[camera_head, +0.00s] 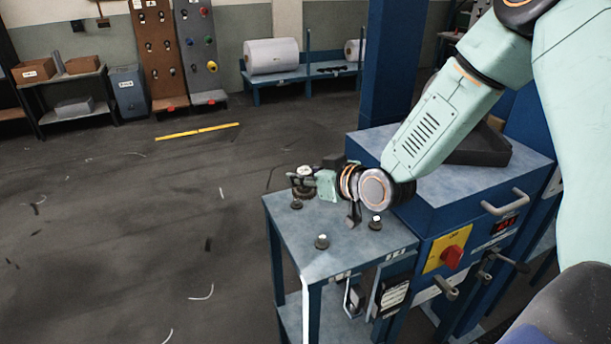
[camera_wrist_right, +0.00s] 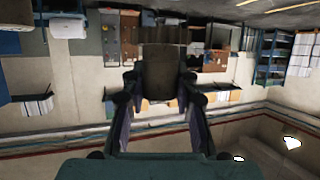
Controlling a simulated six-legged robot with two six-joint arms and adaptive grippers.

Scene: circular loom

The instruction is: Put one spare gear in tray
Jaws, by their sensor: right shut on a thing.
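My right gripper (camera_head: 312,183) reaches in from the right over the far left corner of the small blue side table. It is shut on a dark, rounded part that looks like a spare gear (camera_wrist_right: 160,75), seen between the two fingers in the right wrist view (camera_wrist_right: 160,100). In the head view the gripper partly hides the held part, so I cannot tell its teeth or its exact height above the table. My left gripper is not in view.
Small dark parts (camera_head: 322,241) stand on the side table (camera_head: 350,262). The cabinet (camera_head: 430,190) rises beside it, with a red knob (camera_head: 452,258) and a handle (camera_head: 505,202) on its front. A blue post (camera_head: 393,70) stands behind. The floor at left is mostly clear.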

